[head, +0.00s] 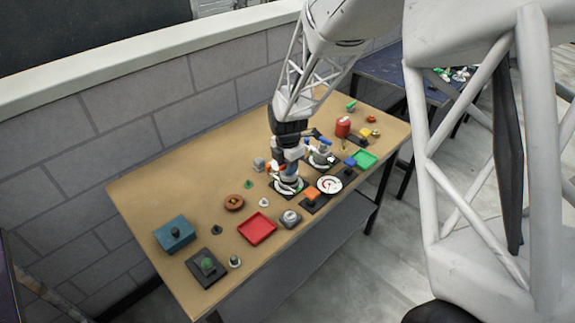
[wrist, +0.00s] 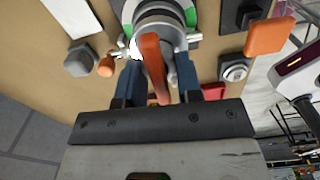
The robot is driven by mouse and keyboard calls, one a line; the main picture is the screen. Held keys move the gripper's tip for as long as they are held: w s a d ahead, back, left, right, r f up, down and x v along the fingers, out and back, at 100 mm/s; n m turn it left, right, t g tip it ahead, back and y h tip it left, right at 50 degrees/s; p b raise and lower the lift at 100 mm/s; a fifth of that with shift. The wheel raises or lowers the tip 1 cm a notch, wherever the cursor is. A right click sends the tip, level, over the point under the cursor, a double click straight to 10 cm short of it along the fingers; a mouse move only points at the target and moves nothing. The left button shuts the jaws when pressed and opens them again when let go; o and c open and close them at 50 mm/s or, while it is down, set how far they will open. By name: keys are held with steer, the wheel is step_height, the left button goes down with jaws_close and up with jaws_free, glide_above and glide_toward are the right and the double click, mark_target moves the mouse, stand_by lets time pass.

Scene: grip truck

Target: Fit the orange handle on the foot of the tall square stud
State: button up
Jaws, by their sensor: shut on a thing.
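The orange handle (wrist: 152,60) lies between the two blue fingers of my gripper (wrist: 159,66) in the wrist view, and the fingers are shut on it. Its far end overlaps a round silver fitting (wrist: 160,18) with a green and white ring around its base. I cannot tell whether the handle touches this fitting. In the head view my gripper (head: 287,177) is low over a white and green dial on a dark plate, near the middle of the table. I cannot pick out the tall square stud for certain; the gripper and handle hide part of this spot.
Beside the gripper stand a white dial (head: 330,184), an orange block (head: 312,194) on a dark plate and a grey hex piece (head: 259,164). A red tray (head: 257,229) and a teal box (head: 175,234) are further left. The table's back left is clear.

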steer(key=shift+f, duration=0.2)
stand_by(0.3)
steer(key=o, duration=1.4)
steer(key=shift+c, duration=0.2)
steer(key=shift+r, duration=3.7)
steer(key=shift+r, duration=0.1)
